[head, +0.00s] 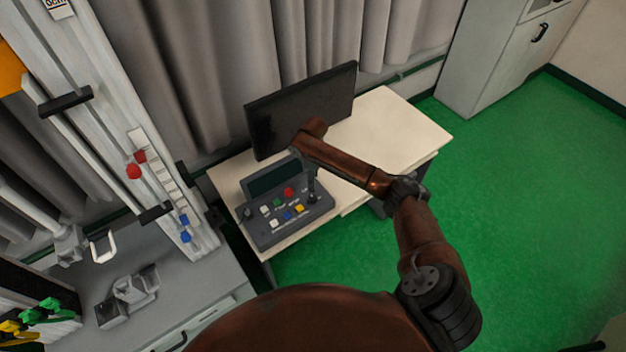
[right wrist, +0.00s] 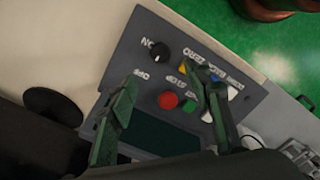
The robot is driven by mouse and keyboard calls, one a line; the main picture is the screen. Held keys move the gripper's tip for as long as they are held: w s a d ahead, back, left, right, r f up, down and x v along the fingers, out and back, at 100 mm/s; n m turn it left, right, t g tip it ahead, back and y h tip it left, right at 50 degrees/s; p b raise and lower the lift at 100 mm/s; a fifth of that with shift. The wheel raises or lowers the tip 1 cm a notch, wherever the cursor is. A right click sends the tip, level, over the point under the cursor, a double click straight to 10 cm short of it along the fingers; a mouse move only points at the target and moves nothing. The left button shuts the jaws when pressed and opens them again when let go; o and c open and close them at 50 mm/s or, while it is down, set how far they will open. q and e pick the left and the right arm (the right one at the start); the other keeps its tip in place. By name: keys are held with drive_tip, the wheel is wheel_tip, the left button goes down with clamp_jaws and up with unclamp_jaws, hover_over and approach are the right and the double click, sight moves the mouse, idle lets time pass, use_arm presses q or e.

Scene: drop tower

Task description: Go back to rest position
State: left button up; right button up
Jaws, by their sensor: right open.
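My right arm reaches over the desk, its wrist in front of the monitor (head: 300,110) in the head view. My right gripper (right wrist: 163,77) is open and empty in the right wrist view, its two fingers apart above the control box (head: 262,232). The same box shows in the right wrist view (right wrist: 140,52), with a black knob (right wrist: 160,51), a red button (right wrist: 169,100) and a green button (right wrist: 190,104). In the head view I cannot make out the fingers clearly. My left gripper is out of view.
The white desk (head: 400,125) is clear right of the monitor. A drop tower (head: 105,85) with red and blue parts stands at the left by a grey bench (head: 185,285). A cabinet (head: 490,55) stands at the back right. Green floor (head: 530,170) is free at the right.

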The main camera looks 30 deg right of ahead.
drive_tip(key=s+a+f+m+t+y, duration=0.1)
drive_tip(key=s+a+f, duration=0.45)
drive_tip(key=s, duration=0.35)
drive_tip(key=s+a+f+m+y, duration=0.1)
drive_tip(key=s+a+f, duration=0.3)
drive_tip(key=s+a, duration=0.3)
drive_tip(key=s+d+r+m+t+h, duration=0.1)
drive_tip(key=s+d+r+m, duration=0.15)
drive_tip(key=s, duration=0.45)
drive_tip(key=s+d+r+m+t+h, duration=0.1)
drive_tip(key=s+d+r+m, duration=0.2)
drive_tip(key=s, duration=0.4)
drive_tip(key=s+d+r+m+t+h, duration=0.1)
drive_tip(key=s+d+m, duration=0.2)
drive_tip(key=s+d, duration=0.3)
wheel_tip(320, 180, down, 33)
drive_tip(key=s+a+n+g+b, duration=0.1)
drive_tip(key=s+a+g+b, duration=0.15)
drive_tip(key=b, duration=0.25)
drive_tip(key=s+f+b, duration=0.5)
drive_tip(key=s+f, duration=1.5)
drive_tip(key=f, duration=0.4)
drive_tip(key=shift+a+n+y, duration=0.15)
drive_tip(key=shift+n+y, duration=0.25)
drive_tip(key=shift+n, duration=0.05)
